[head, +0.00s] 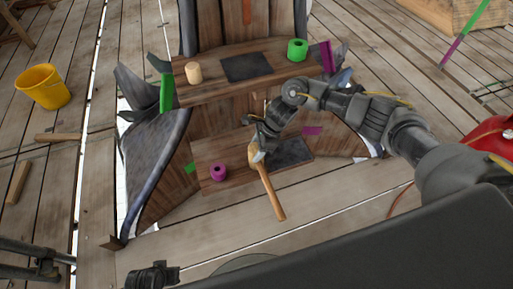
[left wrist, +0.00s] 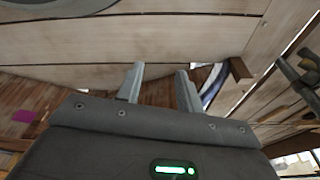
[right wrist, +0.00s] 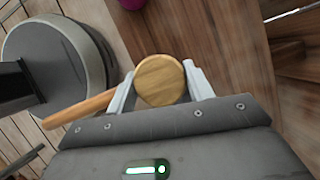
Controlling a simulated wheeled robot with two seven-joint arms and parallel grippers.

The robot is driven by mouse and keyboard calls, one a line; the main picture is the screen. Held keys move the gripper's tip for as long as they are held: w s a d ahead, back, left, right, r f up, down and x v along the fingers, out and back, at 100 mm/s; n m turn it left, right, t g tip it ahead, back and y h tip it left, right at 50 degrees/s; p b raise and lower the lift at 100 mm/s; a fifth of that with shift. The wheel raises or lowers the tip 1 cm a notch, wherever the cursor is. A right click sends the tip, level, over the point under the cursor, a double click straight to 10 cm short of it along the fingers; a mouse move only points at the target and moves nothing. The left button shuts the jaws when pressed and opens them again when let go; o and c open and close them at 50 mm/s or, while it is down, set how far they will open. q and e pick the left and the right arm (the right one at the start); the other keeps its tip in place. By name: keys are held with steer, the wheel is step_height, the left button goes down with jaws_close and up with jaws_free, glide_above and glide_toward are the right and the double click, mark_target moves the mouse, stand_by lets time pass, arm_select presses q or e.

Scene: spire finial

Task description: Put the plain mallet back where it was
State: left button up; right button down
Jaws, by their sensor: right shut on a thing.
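The plain mallet has a pale wooden head (right wrist: 160,80) and a long wooden handle (head: 272,195). My right gripper (head: 259,148) is shut on the mallet, with its fingers on either side of the round head in the right wrist view. The handle slants down toward the front right in the head view, in front of the lower shelf (head: 240,180). A dark square (head: 293,151) lies on that shelf, partly behind the gripper. My left gripper (left wrist: 160,85) is empty, its fingers apart in the left wrist view.
A magenta ring (head: 218,172) sits on the lower shelf. The upper shelf (head: 210,90) holds a pale wooden cylinder (head: 193,72), a dark square (head: 247,66) and a green ring (head: 297,49). A yellow bucket (head: 43,88) stands at left. Plank floor lies open in front.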

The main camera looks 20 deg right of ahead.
steer(key=c, duration=0.6)
jaws_free()
arm_select(q)
steer(key=shift+r, duration=0.15)
arm_select(e)
steer(key=shift+d+r, duration=0.15)
steer(key=shift+r, duration=0.25)
arm_select(q)
steer(key=shift+s+f+p, duration=0.1)
steer(key=shift+f+p, duration=0.25)
steer(key=shift+f, duration=0.5)
arm_select(e)
steer(key=v, duration=1.1)
